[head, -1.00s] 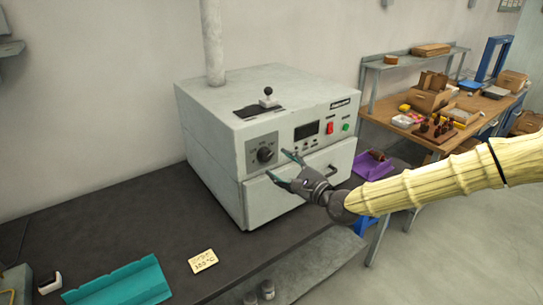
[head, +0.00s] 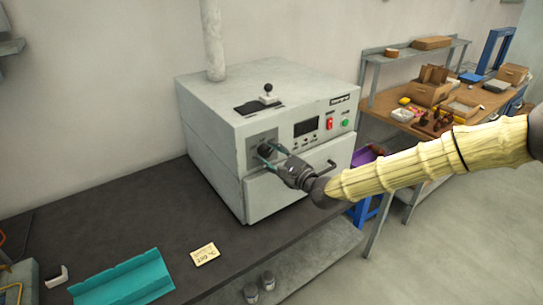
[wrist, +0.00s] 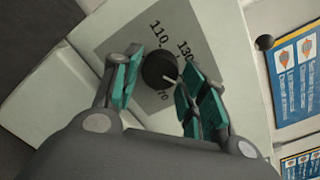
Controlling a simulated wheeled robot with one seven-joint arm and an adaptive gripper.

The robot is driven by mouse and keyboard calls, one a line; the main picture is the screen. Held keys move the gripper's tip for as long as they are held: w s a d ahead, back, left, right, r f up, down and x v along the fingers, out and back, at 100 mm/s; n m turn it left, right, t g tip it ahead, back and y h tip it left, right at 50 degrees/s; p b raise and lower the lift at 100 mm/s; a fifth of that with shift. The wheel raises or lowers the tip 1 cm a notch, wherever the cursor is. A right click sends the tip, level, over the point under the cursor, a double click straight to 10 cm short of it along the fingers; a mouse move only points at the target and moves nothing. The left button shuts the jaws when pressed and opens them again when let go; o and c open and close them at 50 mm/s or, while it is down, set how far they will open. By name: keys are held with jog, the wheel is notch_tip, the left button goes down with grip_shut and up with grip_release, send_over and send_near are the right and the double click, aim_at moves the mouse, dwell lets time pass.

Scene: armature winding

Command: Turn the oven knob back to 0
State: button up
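The oven (head: 205,135) is a white box on the dark bench. The white pointer line on the knob points to the lower right in that view, near my right finger. My gripper (head: 266,151) is at the dial with its teal fingers (wrist: 158,88) apart, one on each side of the knob. I cannot tell whether they touch it.
The oven door handle (head: 325,169) sticks out below and right of my gripper. A wooden workbench (head: 400,120) stands at the right.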

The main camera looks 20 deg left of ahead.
jog(key=c, duration=0.5)
